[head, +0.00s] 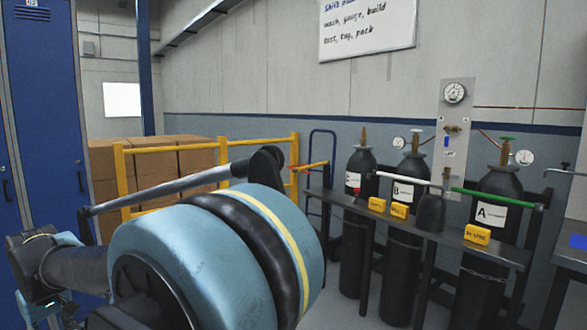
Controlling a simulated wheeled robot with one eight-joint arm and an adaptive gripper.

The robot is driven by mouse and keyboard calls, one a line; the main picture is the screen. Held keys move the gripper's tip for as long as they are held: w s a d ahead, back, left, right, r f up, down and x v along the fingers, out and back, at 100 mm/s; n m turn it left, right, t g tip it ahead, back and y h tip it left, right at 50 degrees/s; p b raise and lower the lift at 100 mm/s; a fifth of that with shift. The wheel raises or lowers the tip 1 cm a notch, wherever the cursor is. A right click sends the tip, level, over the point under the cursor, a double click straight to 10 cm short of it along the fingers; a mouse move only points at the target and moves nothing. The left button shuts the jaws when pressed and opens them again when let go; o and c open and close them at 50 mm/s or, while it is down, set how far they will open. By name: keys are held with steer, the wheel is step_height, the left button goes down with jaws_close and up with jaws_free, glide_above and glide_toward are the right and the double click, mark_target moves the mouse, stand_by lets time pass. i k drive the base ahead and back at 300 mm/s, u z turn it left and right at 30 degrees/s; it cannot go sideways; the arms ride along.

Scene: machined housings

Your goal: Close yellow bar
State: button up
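A short yellow bar (312,166) shows in the head view, left of the gas bottles and near the yellow railing. It sticks out to the left of the bottle marked with a red tag, at about the height of the bottles' upper part, with a reddish part near its left end. I cannot tell what its end touches. A white bar (405,180) and a green bar (495,198) run across the front of the other bottles. My arm's large teal joint fills the lower left foreground. My gripper cannot be made out in this view.
Dark gas bottles (408,172) stand behind a dark rack shelf (455,238) bearing yellow tags (477,234) and a small dark bottle (430,212). A yellow railing (190,145) fronts stacked cartons (160,160). A blue hand truck (322,150) stands beside the bottles. Blue lockers (45,110) stand at left.

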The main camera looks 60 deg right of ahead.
mark_target(311, 166)
steer(key=i, duration=2.05)
steer(key=z, duration=3.25)
steer(key=i, duration=1)
steer(key=u, duration=0.1)
